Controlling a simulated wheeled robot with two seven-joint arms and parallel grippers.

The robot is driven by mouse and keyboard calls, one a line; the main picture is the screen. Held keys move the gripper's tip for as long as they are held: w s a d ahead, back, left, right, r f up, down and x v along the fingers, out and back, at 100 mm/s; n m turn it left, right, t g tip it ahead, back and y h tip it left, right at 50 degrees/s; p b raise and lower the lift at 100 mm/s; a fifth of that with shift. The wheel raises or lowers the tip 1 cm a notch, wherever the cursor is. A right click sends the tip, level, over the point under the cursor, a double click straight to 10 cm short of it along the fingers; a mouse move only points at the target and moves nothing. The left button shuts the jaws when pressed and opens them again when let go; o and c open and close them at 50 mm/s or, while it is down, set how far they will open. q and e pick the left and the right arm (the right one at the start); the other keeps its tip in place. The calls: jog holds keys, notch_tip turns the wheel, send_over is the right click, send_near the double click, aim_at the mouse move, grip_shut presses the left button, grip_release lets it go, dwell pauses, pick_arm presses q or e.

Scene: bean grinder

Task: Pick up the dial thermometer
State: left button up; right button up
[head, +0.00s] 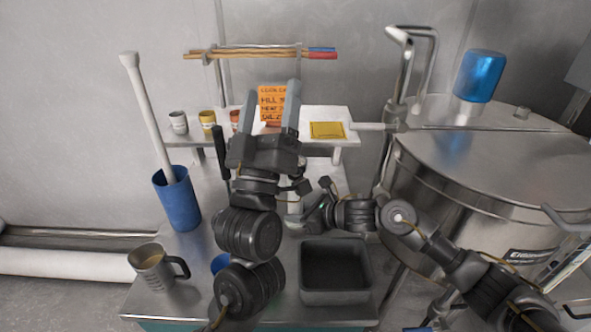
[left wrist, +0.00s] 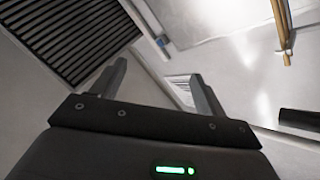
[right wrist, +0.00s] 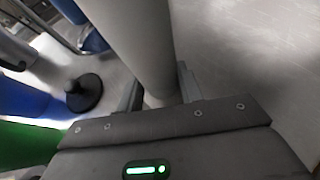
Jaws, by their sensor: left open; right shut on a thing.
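I cannot surely make out a dial thermometer in any view. My left gripper (head: 272,96) is open and empty, its fingers pointing up in front of an orange note (head: 271,104); it also shows empty in the left wrist view (left wrist: 157,74). My right gripper (right wrist: 160,92) is shut on a pale grey cylinder (right wrist: 138,40), which runs up between its fingers. In the head view, a pale upright piece (head: 294,206) shows by the right hand, mostly hidden behind my arms. Whether it is the same thing I cannot tell.
A shelf (head: 345,113) holds small cups and a yellow pad (head: 327,130). A black upright tool (head: 220,152) stands left of my left gripper. A blue holder (head: 177,200), steel mug (head: 151,267) and grey bin (head: 335,271) stand on the table. A large steel vessel (head: 470,200) fills the right.

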pick_arm(q)
notch_tip(320, 180, down, 22)
jog(key=w+d+m+g, duration=0.2)
jog(key=w+m+g, duration=0.1)
jog(key=m+g, duration=0.5)
jog(key=shift+n+g+y, duration=0.3)
jog(key=shift+g, duration=0.3)
jog(key=x, duration=1.1)
jog(key=shift+w+a+r, duration=0.1)
jog(key=shift+w+r, duration=0.1)
jog(key=shift+w, duration=0.2)
jog(key=shift+c, duration=0.3)
jog(key=c, duration=1.1)
jog(key=shift+o, duration=0.2)
notch_tip(320, 180, up, 18)
